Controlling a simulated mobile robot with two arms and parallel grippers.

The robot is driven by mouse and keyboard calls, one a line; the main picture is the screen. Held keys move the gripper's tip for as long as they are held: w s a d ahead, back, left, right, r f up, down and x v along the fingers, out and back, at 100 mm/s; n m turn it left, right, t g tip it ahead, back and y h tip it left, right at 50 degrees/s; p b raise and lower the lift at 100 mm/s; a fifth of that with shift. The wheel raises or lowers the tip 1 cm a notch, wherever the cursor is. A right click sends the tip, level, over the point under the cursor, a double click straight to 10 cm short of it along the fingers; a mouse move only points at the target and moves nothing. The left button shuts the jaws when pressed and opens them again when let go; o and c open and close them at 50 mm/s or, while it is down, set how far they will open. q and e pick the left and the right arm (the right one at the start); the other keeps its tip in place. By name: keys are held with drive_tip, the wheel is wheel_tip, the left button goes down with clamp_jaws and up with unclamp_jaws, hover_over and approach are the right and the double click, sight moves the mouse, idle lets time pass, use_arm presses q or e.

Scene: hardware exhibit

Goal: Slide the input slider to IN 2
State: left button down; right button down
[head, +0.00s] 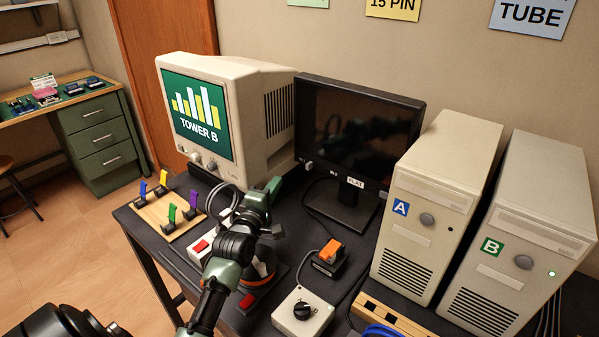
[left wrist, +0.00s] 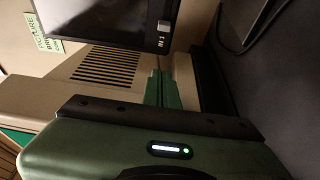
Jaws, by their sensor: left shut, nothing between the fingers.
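The black flat monitor (head: 352,128) stands at the back of the table, its screen dark. A small pale slider knob (head: 309,166) is at its lower left edge. In the left wrist view the pale knob (left wrist: 164,27) sits on the black monitor (left wrist: 95,18), above a small white marking that I cannot read surely. My left gripper (head: 275,186) is left of and below the knob, apart from it. Its green fingers (left wrist: 163,88) are together and empty, pointing toward the monitor side. My right gripper is not in view.
A beige monitor (head: 262,95) showing TOWER B stands behind my left gripper. Two towers, A (head: 435,200) and B (head: 535,225), stand at right. An orange switch (head: 331,252), a dial box (head: 303,312) and a board with coloured levers (head: 158,220) are on the table.

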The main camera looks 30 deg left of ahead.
sight(309, 166)
use_arm(q)
drive_tip(key=w+p, duration=0.1)
drive_tip(key=w, duration=0.3)
drive_tip(key=w+p, duration=0.1)
drive_tip(key=w, duration=0.4)
drive_tip(key=shift+w+d, duration=0.2)
drive_tip(key=shift+w, duration=0.1)
drive_tip(key=shift+s+d+r, duration=0.1)
drive_tip(key=shift+s+d, duration=0.05)
drive_tip(key=shift+d, duration=0.4)
drive_tip(key=shift+f, duration=0.2)
